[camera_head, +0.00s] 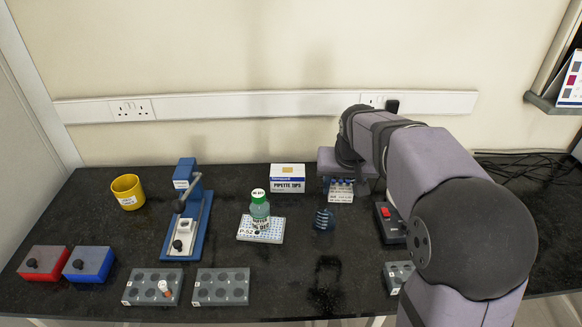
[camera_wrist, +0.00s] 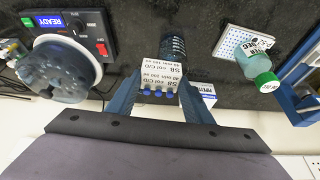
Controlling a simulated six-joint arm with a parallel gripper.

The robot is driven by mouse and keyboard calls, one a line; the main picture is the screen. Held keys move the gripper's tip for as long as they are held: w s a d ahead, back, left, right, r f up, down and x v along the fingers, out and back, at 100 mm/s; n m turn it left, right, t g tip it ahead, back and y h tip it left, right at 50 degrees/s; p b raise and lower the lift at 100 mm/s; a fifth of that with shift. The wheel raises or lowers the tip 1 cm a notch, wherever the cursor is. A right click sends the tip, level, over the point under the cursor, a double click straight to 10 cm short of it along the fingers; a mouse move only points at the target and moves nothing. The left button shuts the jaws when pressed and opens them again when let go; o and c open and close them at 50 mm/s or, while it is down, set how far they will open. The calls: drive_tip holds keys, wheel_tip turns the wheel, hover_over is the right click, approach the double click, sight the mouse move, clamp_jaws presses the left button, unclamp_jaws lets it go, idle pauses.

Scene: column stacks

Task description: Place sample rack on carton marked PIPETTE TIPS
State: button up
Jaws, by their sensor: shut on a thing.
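The sample rack is a small white block with printed labels and blue-capped tubes; it shows in the head view (camera_head: 341,195) and in the wrist view (camera_wrist: 160,73). My gripper (camera_wrist: 159,82) is shut on it, one blue finger at each side. In the head view my gripper (camera_head: 341,184) is at the back of the bench, right of the carton. The carton marked PIPETTE TIPS (camera_head: 287,184) is white and blue and stands near the wall. Its top shows nothing on it. In the wrist view the carton (camera_wrist: 207,89) is partly hidden by the right finger.
A dark ribbed object (camera_head: 324,219) lies in front of the rack. A green-capped bottle (camera_head: 260,208) stands on a white perforated plate (camera_head: 246,233) in front of the carton. A device with a red switch (camera_head: 388,213) is at right. A blue stand (camera_head: 188,215) is at left.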

drive_tip(key=w+a+r+p, duration=0.2)
drive_tip(key=w, duration=0.3)
drive_tip(key=w+a+r+p, duration=0.2)
drive_tip(key=w+p, duration=0.1)
drive_tip(key=w, duration=0.3)
drive_tip(key=n+p, duration=0.1)
drive_tip(key=p, duration=0.6)
hover_over(297, 167)
drive_tip(key=s, duration=0.2)
drive_tip(key=shift+f, duration=0.6)
drive_tip(key=shift+f+p, duration=1.2)
drive_tip(key=shift+f, duration=3.8)
drive_tip(key=shift+f, duration=0.15)
drive_tip(key=o, duration=1)
drive_tip(key=shift+o, duration=0.2)
